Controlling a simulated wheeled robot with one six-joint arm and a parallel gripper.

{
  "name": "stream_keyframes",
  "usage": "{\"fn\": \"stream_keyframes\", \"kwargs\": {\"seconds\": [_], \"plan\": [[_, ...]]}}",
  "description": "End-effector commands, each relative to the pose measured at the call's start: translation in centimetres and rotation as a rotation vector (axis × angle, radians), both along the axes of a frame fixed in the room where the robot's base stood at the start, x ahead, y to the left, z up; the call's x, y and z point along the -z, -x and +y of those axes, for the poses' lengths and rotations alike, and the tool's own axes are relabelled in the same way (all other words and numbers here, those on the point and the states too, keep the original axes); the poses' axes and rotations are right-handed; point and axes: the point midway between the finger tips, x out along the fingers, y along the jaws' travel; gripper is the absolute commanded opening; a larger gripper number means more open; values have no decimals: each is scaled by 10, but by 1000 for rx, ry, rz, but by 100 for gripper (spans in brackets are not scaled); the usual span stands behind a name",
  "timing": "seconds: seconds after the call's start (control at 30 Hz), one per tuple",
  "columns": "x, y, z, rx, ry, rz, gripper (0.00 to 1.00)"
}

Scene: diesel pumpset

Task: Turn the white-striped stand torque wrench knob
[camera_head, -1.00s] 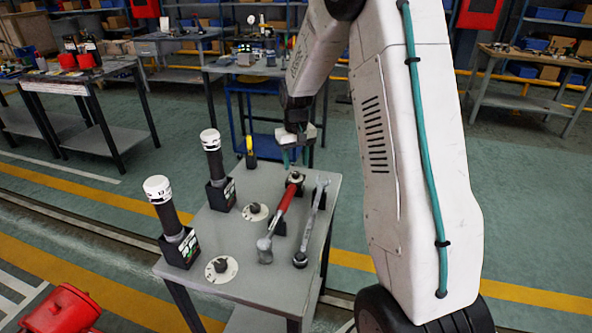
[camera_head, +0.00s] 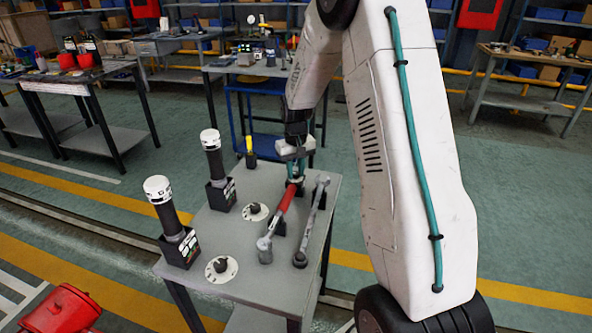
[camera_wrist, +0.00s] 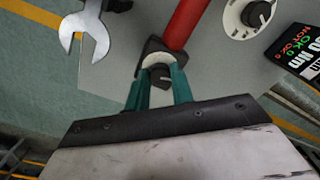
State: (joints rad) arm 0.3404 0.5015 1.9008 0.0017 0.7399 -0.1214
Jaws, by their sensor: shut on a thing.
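The red-handled torque wrench (camera_head: 283,208) lies on supports on the grey table. In the wrist view its red shaft (camera_wrist: 186,22) runs to a dark head. At that head is a knob (camera_wrist: 158,60) with a pale ring and a dark centre. My gripper (camera_wrist: 160,78) has its teal fingers on both sides of this knob and is shut on it. In the head view my gripper (camera_head: 295,172) points down at the far end of the red wrench, and its fingers hide most of the knob there. Fine markings on the knob are too small to tell.
A grey wrench (camera_head: 313,210) lies close to the right of the red one. Two round dials (camera_head: 255,211) (camera_head: 221,268) sit to the left. Two black upright tools with white caps (camera_head: 209,138) (camera_head: 157,188) stand at the table's left edge. A small yellow-topped item (camera_head: 250,150) stands behind.

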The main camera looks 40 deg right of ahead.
Motion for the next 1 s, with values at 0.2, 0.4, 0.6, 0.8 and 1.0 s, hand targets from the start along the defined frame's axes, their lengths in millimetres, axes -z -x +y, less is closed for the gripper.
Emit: {"fn": "stream_keyframes", "kwargs": {"seconds": [0.2,0.4,0.6,0.8,1.0], "plan": [[0,0,0,75,0,-1,1],[-1,0,0,211,0,-1,1],[-1,0,0,361,0,-1,1],[-1,-1,0,486,1,0,1],[-1,-1,0,565,1,0,1]]}}
